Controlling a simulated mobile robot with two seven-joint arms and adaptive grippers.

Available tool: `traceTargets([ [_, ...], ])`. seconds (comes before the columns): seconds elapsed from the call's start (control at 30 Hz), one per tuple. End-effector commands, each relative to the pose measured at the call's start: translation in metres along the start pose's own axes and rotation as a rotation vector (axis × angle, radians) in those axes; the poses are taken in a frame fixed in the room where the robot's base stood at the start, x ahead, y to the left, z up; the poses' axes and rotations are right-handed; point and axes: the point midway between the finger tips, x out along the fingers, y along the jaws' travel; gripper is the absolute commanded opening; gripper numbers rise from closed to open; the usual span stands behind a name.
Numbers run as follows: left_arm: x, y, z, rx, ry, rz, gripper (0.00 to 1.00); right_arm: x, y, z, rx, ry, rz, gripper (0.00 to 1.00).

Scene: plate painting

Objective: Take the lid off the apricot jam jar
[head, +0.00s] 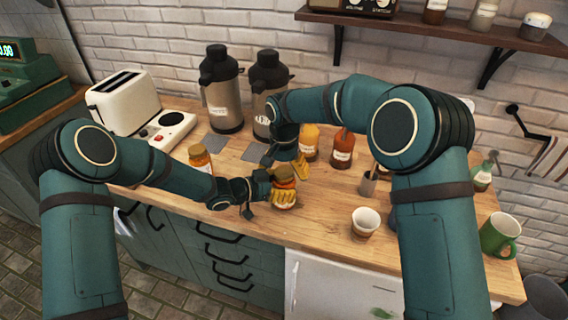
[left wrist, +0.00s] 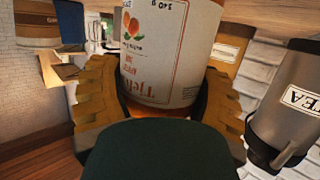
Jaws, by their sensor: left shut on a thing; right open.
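The apricot jam jar (head: 284,188) stands near the counter's front edge, with a pale label and an orange-brown lid (head: 284,173) on top. My left gripper (head: 277,197) is shut on the jar's body. In the left wrist view the jar (left wrist: 170,50) sits between the yellow fingers, its label showing fruit and red print upside down. My right gripper (head: 286,166) is open, pointing down just above and behind the lid, its yellow fingers near it. I cannot tell whether they touch the lid. The jar's lid is out of the left wrist view.
Another jar with an orange lid (head: 199,156) stands to the left. Two flasks, a toaster (head: 124,100) and a white cup (head: 365,221) are also on the counter (head: 322,207). Bare wood lies right of the jar.

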Motion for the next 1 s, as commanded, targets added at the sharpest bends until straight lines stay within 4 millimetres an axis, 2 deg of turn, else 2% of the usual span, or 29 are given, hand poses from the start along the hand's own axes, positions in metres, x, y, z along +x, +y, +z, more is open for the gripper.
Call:
traceTargets([
  [0.23, 0.0001, 0.0, -0.0003, 0.0, 0.0, 0.0, 0.0, 0.0008, 0.0, 0.0, 0.0, 0.0, 0.0, 0.87],
  [0.27, 0.0001, 0.0, -0.0003, 0.0, 0.0, 0.0, 0.0, 0.0008, 0.0, 0.0, 0.0, 0.0, 0.0, 0.79],
  [0.3, 0.0001, 0.0, -0.0003, 0.0, 0.0, 0.0, 0.0, 0.0008, 0.0001, 0.0, 0.0, 0.0, 0.0, 0.65],
  [0.43, 0.0001, 0.0, -0.0003, 0.0, 0.0, 0.0, 0.0, 0.0007, 0.0001, -0.0001, 0.0, 0.0, 0.0, 0.19],
  [0.47, 0.0001, 0.0, -0.0003, 0.0, 0.0, 0.0, 0.0, 0.0006, 0.0, 0.0, 0.0, 0.0, 0.0, 0.12],
  [0.5, 0.0001, 0.0, -0.0003, 0.0, 0.0, 0.0, 0.0, 0.0006, 0.0001, -0.0001, 0.0, 0.0, 0.0, 0.12],
  [0.57, 0.0001, 0.0, -0.0003, 0.0, 0.0, 0.0, 0.0, 0.0006, 0.0001, -0.0001, 0.0, 0.0, 0.0, 0.12],
  [0.6, 0.0001, 0.0, -0.0003, 0.0, 0.0, 0.0, 0.0, 0.0006, 0.0001, -0.0001, 0.0, 0.0, 0.0, 0.65],
  [0.67, 0.0001, 0.0, -0.0003, 0.0, 0.0, 0.0, 0.0, 0.0006, 0.0001, -0.0001, 0.0, 0.0, 0.0, 0.84],
  [1.0, 0.0001, 0.0, -0.0002, 0.0, 0.0, 0.0, 0.0, -0.001, 0.0, -0.0002, 0.0, 0.0, 0.0, 0.84],
])
